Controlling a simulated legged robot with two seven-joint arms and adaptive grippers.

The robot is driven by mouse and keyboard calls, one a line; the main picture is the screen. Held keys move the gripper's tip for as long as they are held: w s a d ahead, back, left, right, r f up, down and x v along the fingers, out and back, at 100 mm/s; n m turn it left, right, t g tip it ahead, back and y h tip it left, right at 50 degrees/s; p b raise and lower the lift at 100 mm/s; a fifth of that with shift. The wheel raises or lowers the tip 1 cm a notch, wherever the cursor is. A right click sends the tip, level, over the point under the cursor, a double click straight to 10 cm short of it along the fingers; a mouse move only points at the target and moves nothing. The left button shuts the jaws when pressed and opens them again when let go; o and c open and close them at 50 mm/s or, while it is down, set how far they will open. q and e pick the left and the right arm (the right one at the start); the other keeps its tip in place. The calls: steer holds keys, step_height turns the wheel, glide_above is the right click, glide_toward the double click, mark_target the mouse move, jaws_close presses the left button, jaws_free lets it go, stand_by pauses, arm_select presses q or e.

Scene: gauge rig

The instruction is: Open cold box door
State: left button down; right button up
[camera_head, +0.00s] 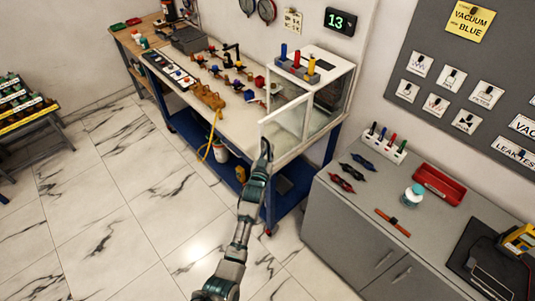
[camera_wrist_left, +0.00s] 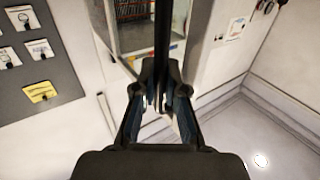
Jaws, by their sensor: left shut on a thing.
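The cold box (camera_head: 328,68) is a white-framed case with clear walls at the right end of the workbench. Its white-framed door (camera_head: 287,116) stands out at an angle from the front, so it looks swung partly open. My left gripper (camera_head: 266,149) is at the door's outer edge, low on the near side. In the left wrist view, the fingers (camera_wrist_left: 160,98) are closed around a dark upright bar (camera_wrist_left: 162,40), which looks like the door handle. The fingers hide the bar's lower part. My right gripper is in neither view.
Colored bottles stand on top of the box. The workbench (camera_head: 240,118) holds fittings and a yellow hose hangs from it. A grey cabinet (camera_head: 335,215) with small tools and a red tray (camera_head: 440,184) stands to the right.

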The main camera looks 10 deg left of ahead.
arm_select(q)
steer(key=shift+a+f, duration=0.1)
steer(key=shift+a, duration=0.05)
steer(key=c, duration=1.4)
jaws_free()
steer(key=shift+d, duration=0.2)
steer(key=shift+o, duration=1)
steer(key=s+a, duration=0.1)
steer(key=s, duration=1.1)
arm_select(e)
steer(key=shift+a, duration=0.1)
arm_select(q)
steer(key=shift+a, duration=0.15)
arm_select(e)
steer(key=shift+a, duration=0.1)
